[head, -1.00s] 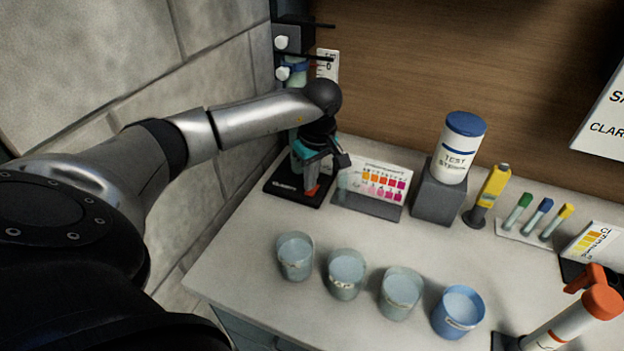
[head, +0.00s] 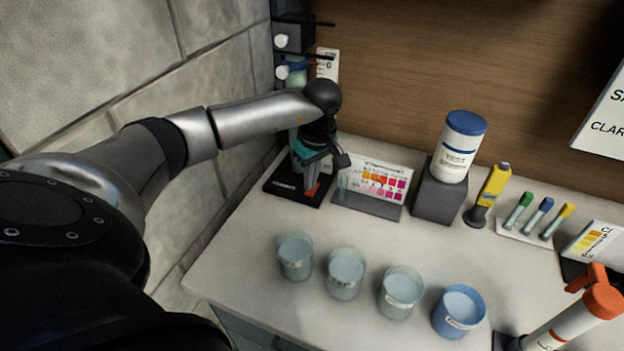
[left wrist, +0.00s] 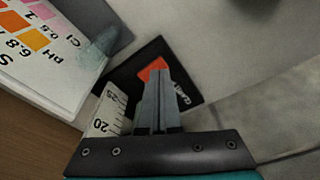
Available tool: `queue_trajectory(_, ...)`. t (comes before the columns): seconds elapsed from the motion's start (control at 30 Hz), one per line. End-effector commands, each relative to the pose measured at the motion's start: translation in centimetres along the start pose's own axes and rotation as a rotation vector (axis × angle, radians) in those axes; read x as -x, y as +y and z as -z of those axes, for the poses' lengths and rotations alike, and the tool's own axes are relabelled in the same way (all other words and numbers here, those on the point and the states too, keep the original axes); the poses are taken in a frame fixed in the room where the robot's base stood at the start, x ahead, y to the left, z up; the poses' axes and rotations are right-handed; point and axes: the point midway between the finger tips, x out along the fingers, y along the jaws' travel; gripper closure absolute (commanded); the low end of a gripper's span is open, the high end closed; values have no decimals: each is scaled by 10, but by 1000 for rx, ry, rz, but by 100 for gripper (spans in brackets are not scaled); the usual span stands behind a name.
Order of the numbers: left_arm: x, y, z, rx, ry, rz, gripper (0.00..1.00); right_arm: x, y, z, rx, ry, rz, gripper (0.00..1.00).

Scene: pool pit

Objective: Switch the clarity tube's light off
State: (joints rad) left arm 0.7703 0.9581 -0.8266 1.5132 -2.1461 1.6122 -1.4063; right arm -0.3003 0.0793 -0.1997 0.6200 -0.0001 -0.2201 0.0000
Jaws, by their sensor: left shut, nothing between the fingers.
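The clarity tube's black base (head: 284,188) sits at the back left of the counter, by the wall. An orange switch (head: 313,188) is on the base; it also shows in the left wrist view (left wrist: 152,67). The tube is mostly hidden behind my arm and gripper; a numbered scale strip (left wrist: 106,112) shows beside the fingers in the wrist view. My left gripper (head: 309,186) is shut and empty, pointing down with its fingertips at the orange switch. I cannot tell whether they touch it. Whether the light is lit cannot be told. My right gripper is not in view.
A colour chart (head: 375,186) stands just right of the base. A test strip tub (head: 457,148) on a grey block, a yellow meter (head: 490,190) and several cups (head: 345,270) are farther right and in front. The counter between base and cups is clear.

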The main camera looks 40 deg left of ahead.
Motion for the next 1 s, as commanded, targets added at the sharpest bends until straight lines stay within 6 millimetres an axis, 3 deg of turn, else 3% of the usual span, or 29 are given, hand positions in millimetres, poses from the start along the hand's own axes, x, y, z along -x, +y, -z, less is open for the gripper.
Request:
queue_trajectory(0.7, 60, 0, 9, -1, 0, -1, 100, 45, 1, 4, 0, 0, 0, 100)
queue_trajectory(1.0, 62, 0, 9, -1, 0, 0, 100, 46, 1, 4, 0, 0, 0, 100)
